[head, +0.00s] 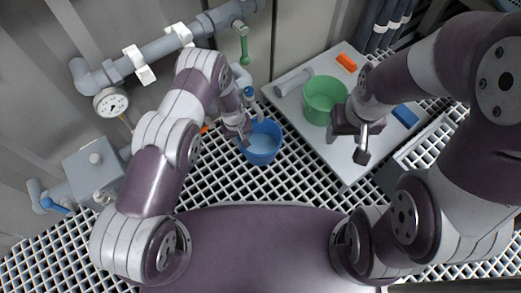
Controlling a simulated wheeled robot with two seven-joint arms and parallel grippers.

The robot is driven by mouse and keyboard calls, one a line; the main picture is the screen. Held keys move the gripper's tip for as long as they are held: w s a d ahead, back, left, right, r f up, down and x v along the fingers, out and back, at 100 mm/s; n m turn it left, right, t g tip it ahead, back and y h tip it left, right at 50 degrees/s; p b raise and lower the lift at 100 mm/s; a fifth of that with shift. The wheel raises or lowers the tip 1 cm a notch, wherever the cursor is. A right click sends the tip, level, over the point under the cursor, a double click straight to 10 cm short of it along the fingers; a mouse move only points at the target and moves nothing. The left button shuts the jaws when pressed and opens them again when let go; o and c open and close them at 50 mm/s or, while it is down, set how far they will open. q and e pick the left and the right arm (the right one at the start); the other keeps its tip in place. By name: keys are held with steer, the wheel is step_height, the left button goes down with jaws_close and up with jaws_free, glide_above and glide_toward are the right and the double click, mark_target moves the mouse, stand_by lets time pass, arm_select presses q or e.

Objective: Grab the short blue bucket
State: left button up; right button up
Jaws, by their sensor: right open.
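The short blue bucket (263,147) stands upright on the floor grating, left of the white panel. My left gripper (245,136) is at the bucket's left rim, with a finger seeming to overlap the rim. Its jaws are small and partly hidden by my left arm, so I cannot tell whether it grips the rim. My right gripper (362,148) is open and empty, above the white panel, just right of and in front of a green bucket (325,101).
The white panel (345,165) carries the green bucket, an orange block (346,63), a blue block (405,116) and a grey pipe piece (294,82). Pipes with a gauge (111,103) line the wall. A grey box (95,165) stands at left. Bare grating lies in front of the blue bucket.

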arm_select(q)
steer(key=f+b, duration=0.4)
steer(key=f, duration=0.1)
steer(key=shift+s+d+f, duration=0.1)
steer(key=shift+d+f, duration=0.15)
steer(key=shift+r, duration=0.2)
jaws_close()
stand_by(0.8)
